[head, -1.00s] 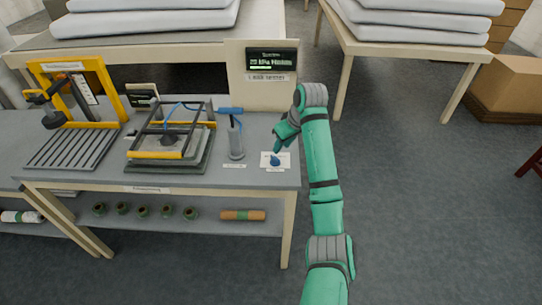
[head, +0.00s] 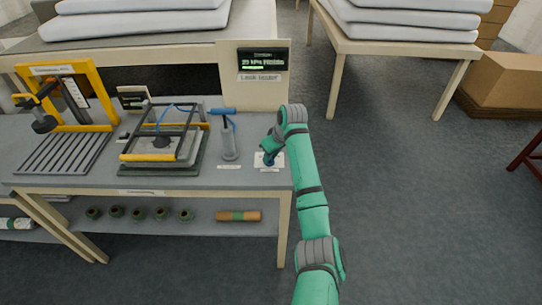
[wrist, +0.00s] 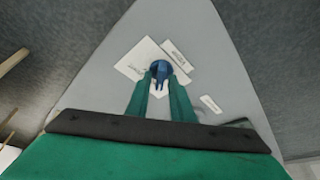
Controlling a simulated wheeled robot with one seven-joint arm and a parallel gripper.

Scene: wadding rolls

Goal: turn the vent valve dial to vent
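The vent valve dial is a small blue knob (wrist: 159,70) on a white label plate (head: 270,167) at the right front corner of the grey bench. In the wrist view it sits between the tips of my two green fingers. My gripper (head: 268,157) is down at the dial in the head view and hides most of it. In the wrist view my gripper (wrist: 160,82) has its fingers on both sides of the dial. I cannot tell whether they press on it. The label print is too small to read.
A leak tester panel (head: 262,70) stands behind the dial. A grey hand pump (head: 229,140) with a blue handle stands to the left, beside a black-framed fixture (head: 160,140) and a yellow press frame (head: 65,95). The floor right of the bench is clear.

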